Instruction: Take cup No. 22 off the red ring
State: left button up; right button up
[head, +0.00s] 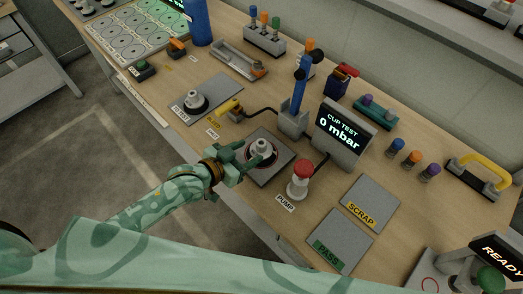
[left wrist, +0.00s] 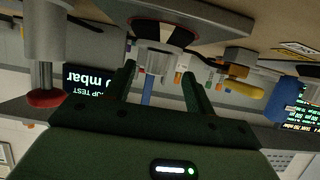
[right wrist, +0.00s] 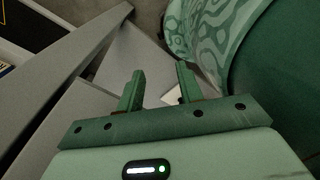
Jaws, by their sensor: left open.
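A grey-white suction cup (head: 262,150) stands upright on a square grey plate (head: 281,168) beside the red-topped pump button. I cannot read a number on it. My left gripper (head: 252,158) is open at this cup, its fingers on either side; contact is not clear. In the left wrist view the picture is upside down, and the cup's dark base (left wrist: 165,33) with reddish patches shows beyond the open fingers (left wrist: 160,85). A second cup (head: 192,99) stands on another grey plate further left. My right gripper (right wrist: 158,90) is open and empty, away from the bench.
The red pump button (head: 303,170) stands close right of the plate. The display (head: 343,131) reads 0 mbar. Scrap (head: 371,203) and pass (head: 342,241) pads look empty at front right.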

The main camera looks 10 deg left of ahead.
aim_at(257, 148)
pick_arm(q)
jog(key=x, duration=0.4)
jog(key=b+x, duration=0.1)
jog(key=x, duration=0.1)
jog(key=shift+d+r, duration=0.25)
jog(key=shift+s, duration=0.1)
jog(key=c, duration=1.1)
